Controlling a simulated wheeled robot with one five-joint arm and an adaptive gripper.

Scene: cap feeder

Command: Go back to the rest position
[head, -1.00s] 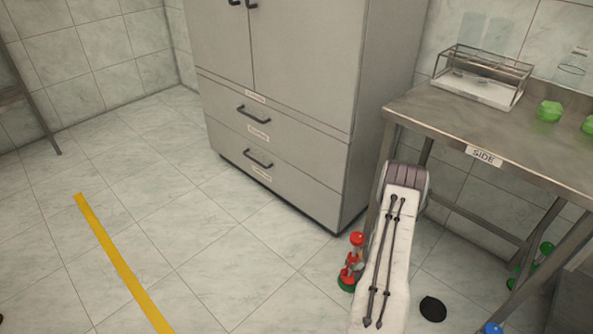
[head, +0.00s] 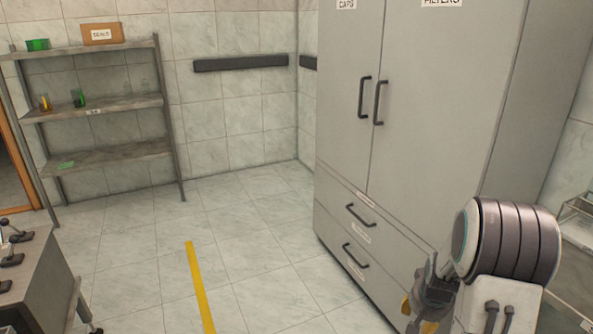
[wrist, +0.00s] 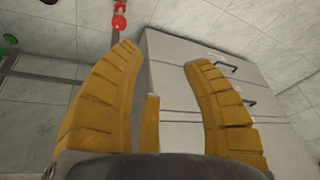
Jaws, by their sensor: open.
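My gripper (wrist: 162,60) shows in the wrist view with its yellow fingers spread apart and nothing between them. In the head view my arm is folded at the lower right, and a yellow finger of the gripper (head: 418,318) shows at its lower end, partly cut off by the frame. The grey cabinet (head: 430,130) stands behind the arm, with its doors and drawers shut. It also shows beyond the fingers in the wrist view (wrist: 175,75).
A shelf rack (head: 110,103) with a box (head: 102,34) and small green things stands at the back left. A grey console (head: 38,278) with levers is at the lower left. A yellow floor line (head: 200,290) crosses open floor. A red object (wrist: 119,17) shows in the wrist view.

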